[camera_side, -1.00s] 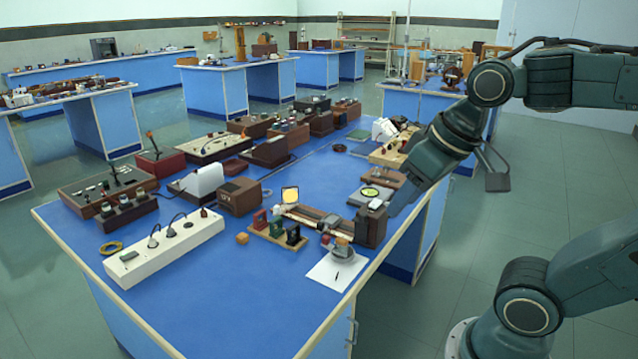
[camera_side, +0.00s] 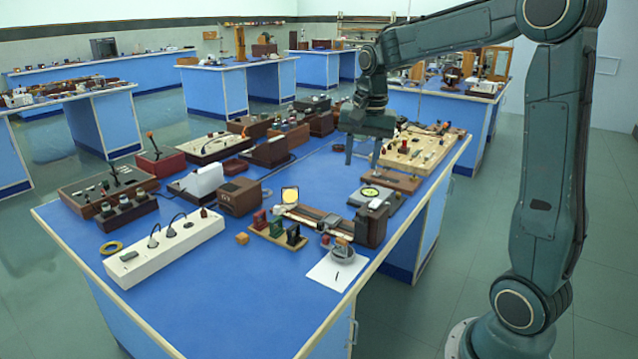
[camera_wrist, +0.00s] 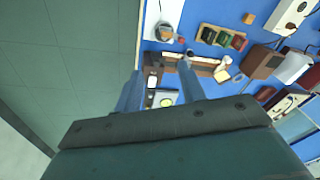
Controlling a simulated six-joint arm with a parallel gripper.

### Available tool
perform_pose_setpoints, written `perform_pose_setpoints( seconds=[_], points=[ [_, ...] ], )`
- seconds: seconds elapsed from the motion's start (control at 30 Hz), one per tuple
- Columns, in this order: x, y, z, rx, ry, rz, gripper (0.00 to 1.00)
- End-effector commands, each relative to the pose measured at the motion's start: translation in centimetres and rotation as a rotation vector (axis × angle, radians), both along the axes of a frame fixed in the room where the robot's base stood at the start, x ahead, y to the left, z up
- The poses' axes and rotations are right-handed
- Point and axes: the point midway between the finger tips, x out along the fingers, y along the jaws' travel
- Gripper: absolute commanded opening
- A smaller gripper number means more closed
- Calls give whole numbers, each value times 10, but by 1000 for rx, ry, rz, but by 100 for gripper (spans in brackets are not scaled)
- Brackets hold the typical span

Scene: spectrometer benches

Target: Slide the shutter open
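My gripper (camera_side: 363,158) is open and empty, its fingers pointing down above the back right part of the near blue bench. In the wrist view its two fingers (camera_wrist: 160,72) stand well apart. Below lies a rail apparatus (camera_side: 318,219) with a dark brown box (camera_side: 372,228) at its right end and a small light piece (camera_side: 375,204) on top. The wrist view shows this box (camera_wrist: 153,68) between the fingers, apart from them. I cannot tell which part is the shutter or whether it is open.
A grey plate with a round yellow-green dial (camera_side: 369,191) sits behind the box. A cream panel with knobs (camera_side: 415,150) lies right of the gripper. Filter holders (camera_side: 277,231), white paper (camera_side: 336,272) and a brown box (camera_side: 239,196) are nearby.

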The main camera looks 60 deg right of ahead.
Motion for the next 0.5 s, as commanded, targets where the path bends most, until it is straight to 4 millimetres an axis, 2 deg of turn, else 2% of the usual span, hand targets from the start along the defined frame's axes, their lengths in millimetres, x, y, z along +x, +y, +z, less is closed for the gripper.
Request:
perform_pose_setpoints(
  seconds=[0.1,0.3,0.5],
  points=[
    [13,-28,-17,26,35,-122,40],
    [27,-69,-44,59,79,-304,40],
    [32,-92,-60,77,105,-406,40]
  ],
)
